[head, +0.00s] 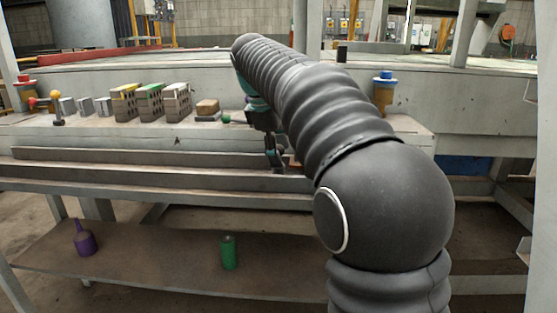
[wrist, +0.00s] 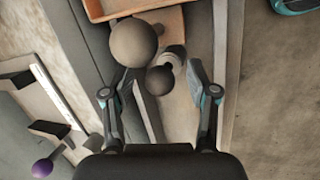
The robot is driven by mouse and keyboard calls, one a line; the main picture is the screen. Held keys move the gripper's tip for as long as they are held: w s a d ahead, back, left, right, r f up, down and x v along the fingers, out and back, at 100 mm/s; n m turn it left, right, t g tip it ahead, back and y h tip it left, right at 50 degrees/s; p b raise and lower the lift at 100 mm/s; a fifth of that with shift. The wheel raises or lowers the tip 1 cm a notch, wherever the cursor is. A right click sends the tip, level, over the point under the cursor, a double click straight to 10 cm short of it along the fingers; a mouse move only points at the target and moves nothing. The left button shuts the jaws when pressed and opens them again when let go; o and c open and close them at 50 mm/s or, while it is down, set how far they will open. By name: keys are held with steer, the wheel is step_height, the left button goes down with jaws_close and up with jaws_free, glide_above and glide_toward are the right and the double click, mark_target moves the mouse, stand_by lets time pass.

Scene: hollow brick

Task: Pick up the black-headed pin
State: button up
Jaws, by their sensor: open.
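In the wrist view a small dark ball (wrist: 160,80), which looks like the head of the black-headed pin, shows between the fingertips of my gripper (wrist: 160,77). Both fingers are spread apart, with visible space on either side of the ball. A larger grey-brown ball (wrist: 134,42) shows just above and left of it, close to the left fingertip. I cannot tell whether that finger touches it. In the head view my gripper (head: 275,156) points down near the bench's front rails. The black-headed pin cannot be made out there.
In the head view several hollow bricks (head: 150,101) and a yellow-headed pin (head: 57,96) stand on the bench to the left. A purple bottle (head: 84,240) and a green cylinder (head: 229,253) stand on the lower shelf. An orange-brown edge (wrist: 130,8) tops the wrist view.

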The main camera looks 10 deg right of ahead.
jaws_close()
stand_by(0.3)
